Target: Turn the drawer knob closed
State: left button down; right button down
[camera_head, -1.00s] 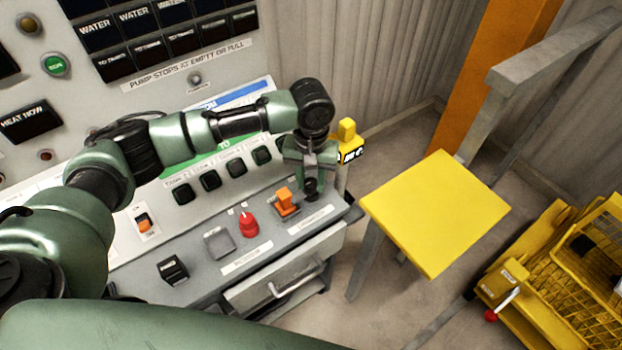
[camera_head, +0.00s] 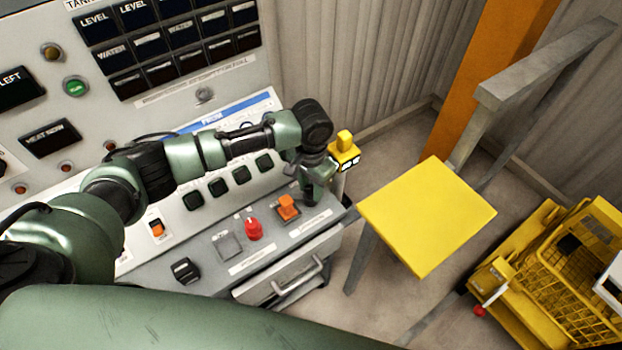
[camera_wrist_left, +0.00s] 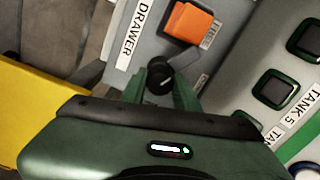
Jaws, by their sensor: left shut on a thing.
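The drawer knob (camera_wrist_left: 160,78) is a small round black knob on the grey panel, beside the DRAWER label (camera_wrist_left: 137,33) in the left wrist view. My left gripper (camera_wrist_left: 161,88) is shut on it, with a green finger on either side. In the head view my left gripper (camera_head: 314,190) reaches down to the panel's right end, and its wrist and fingers hide most of the knob. The drawer (camera_head: 285,277) with its metal handle is below the panel. My right gripper is not in view.
An orange switch (camera_head: 288,207) and a red knob (camera_head: 253,229) stand left of my gripper on the panel. A yellow-topped stand (camera_head: 428,215) is to the right, with floor between. A yellow basket unit (camera_head: 570,255) is at the far right.

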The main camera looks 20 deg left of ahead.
pick_arm(q)
jog(key=m+p, duration=0.2)
jog(key=shift+r+m, duration=0.25)
jog(key=shift+m, duration=0.15)
jog(key=m+p, duration=0.1)
jog(key=m, duration=0.1)
jog(key=shift+w+m, duration=0.1)
jog(key=shift+m, duration=0.3)
jog(key=m+p, duration=0.1)
jog(key=m, duration=0.1)
jog(key=shift+f+m, duration=0.1)
jog(key=shift+m, duration=0.2)
jog(key=shift+m+p, duration=0.55)
jog(key=shift+m, duration=1.25)
jog(key=c, duration=1.1)
grip_release()
jog(key=shift+o, duration=0.2)
jog(key=shift+f, duration=0.1)
